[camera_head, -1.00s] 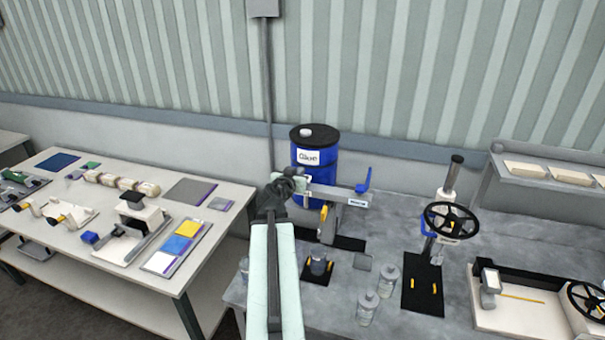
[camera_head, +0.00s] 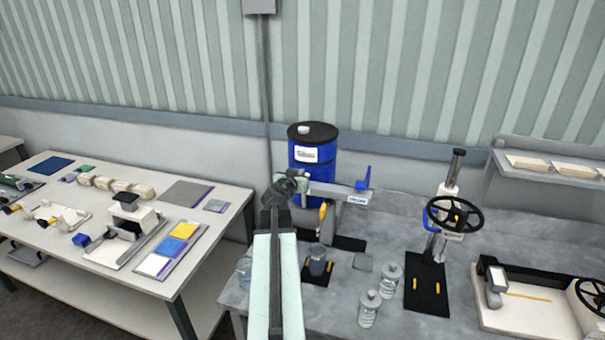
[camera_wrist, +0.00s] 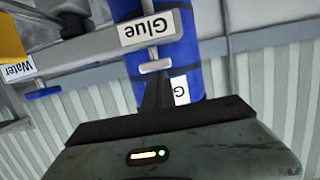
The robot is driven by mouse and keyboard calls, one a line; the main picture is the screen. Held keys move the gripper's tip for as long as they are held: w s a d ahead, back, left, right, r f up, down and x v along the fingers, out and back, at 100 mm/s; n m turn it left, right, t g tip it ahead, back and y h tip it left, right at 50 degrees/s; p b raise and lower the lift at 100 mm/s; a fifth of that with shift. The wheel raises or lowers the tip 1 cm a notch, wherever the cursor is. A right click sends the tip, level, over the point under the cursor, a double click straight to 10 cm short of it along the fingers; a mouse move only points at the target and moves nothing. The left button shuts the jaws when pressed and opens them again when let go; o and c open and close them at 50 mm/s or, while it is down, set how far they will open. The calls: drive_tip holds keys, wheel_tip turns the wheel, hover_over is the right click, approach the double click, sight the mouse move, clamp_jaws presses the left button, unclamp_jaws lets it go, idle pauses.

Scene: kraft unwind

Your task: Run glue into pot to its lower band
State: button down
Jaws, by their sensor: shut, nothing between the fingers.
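My gripper (camera_head: 290,186) is shut and empty at the left end of the grey pipe arm (camera_head: 328,189), in front of the blue glue drum (camera_head: 306,178). In the wrist view its dark fingers (camera_wrist: 156,88) point at a pale T-shaped tap handle (camera_wrist: 155,66) just under the "Glue" label (camera_wrist: 150,27); I cannot tell whether they touch. A blue handle (camera_wrist: 43,92) by a "Water" label (camera_wrist: 19,69) shows at the left. The pot (camera_head: 318,261), a small clear-looking vessel, stands on a black mat below the pipe. Its bands and contents are too small to make out.
Clear labelled bottles (camera_head: 369,308) stand right of the mat, and a clear jar (camera_head: 243,270) stands left of my arm. A press with a black handwheel (camera_head: 454,216) stands further right. A white table (camera_head: 60,262) with tools is at the left.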

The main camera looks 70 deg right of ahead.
drive_tip(key=shift+s+a+f+b, duration=0.1)
drive_tip(key=shift+f+b, duration=0.8)
idle(5.4)
